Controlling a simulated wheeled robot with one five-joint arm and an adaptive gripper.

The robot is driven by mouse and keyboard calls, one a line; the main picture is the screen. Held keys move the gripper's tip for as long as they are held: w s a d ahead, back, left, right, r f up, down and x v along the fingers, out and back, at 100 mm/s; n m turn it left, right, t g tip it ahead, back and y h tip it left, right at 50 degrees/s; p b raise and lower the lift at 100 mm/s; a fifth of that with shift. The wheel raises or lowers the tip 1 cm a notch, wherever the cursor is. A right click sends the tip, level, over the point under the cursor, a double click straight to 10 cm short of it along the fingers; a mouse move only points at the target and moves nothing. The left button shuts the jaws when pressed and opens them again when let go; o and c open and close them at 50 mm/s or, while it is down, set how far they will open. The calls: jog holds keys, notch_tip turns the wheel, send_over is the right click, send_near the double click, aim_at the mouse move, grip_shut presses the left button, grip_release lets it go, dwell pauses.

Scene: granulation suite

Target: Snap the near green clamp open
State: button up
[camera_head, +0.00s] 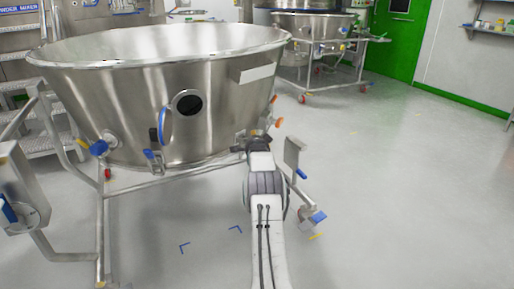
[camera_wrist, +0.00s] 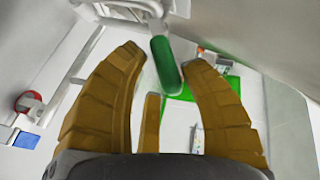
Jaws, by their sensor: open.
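The green clamp handle (camera_wrist: 165,64) shows in the wrist view as a rounded green bar beside a pale metal fitting (camera_wrist: 150,10). My gripper (camera_wrist: 163,58) is open, with its tan fingers on either side of the handle's lower end. A gap shows on the left; the right fingertip is close to it, and I cannot tell whether they touch. In the head view my gripper (camera_head: 258,142) is at the lower right side of the large steel bowl (camera_head: 215,110). The clamp is not visible there; my arm probably covers it.
The bowl stands on a tubular frame (camera_head: 190,182) with blue-handled fittings and casters. Orange knobs (camera_head: 277,122) stick out just above my gripper. A second bowl (camera_head: 312,26) on a wheeled frame stands behind. The floor on the right (camera_head: 420,190) is clear.

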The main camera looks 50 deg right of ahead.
jog(key=v, duration=1)
jog(key=shift+s+a+r, duration=0.15)
jog(key=shift+s+r, duration=0.05)
dwell(0.5)
